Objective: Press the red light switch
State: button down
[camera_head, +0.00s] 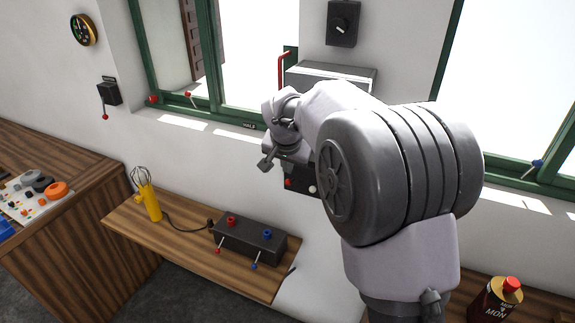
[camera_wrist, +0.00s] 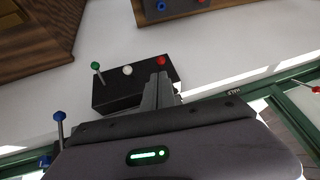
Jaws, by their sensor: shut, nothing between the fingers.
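A black wall box (camera_wrist: 118,95) below the window carries a red button (camera_wrist: 162,61), a white button (camera_wrist: 127,70) and a green-knobbed lever (camera_wrist: 95,66). In the head view the red button (camera_head: 289,183) and white button (camera_head: 312,189) show just below my gripper (camera_head: 266,163), and my arm hides the rest of the box. My gripper (camera_wrist: 160,78) is shut and empty. In the wrist view its fingertips overlap the box edge close to the red button; I cannot tell whether they touch. No label on the red button is legible.
A wooden shelf (camera_head: 120,217) holds a dark control box (camera_head: 250,240) with red and blue knobs and levers, and a yellow whisk-like tool (camera_head: 149,205). A red-tipped lever switch (camera_head: 108,94) is on the left wall. A bottle (camera_head: 497,300) stands at lower right. Green window frames run behind my arm.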

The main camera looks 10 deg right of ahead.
aim_at(288, 182)
jog(key=x, duration=0.9)
jog(key=shift+w+f, duration=0.1)
jog(key=shift+f, duration=0.05)
